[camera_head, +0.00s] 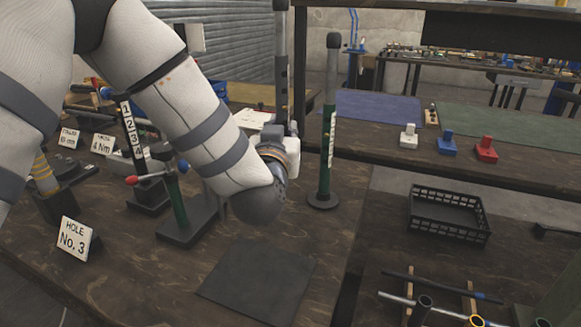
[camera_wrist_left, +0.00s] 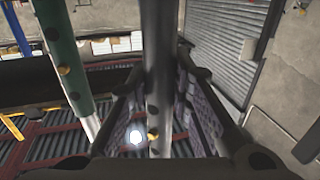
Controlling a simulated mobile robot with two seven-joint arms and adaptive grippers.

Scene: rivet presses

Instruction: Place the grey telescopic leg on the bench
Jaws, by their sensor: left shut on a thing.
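The grey telescopic leg (camera_head: 281,50) is upright in the head view, rising above my left gripper (camera_head: 282,131). In the left wrist view the grey leg (camera_wrist_left: 158,60) runs between the two dark finger pads of the left gripper (camera_wrist_left: 168,118), which is shut on it. The leg's lower part is hidden behind my left arm in the head view, so I cannot tell whether it touches anything. The dark wood bench (camera_head: 135,265) lies under my arm. My right gripper is not in view.
A green leg with a grey upper tube (camera_head: 327,150) stands upright on a round base just right of my gripper. A dark mat (camera_head: 258,286) lies clear on the bench. A black basket (camera_head: 448,215) is at right.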

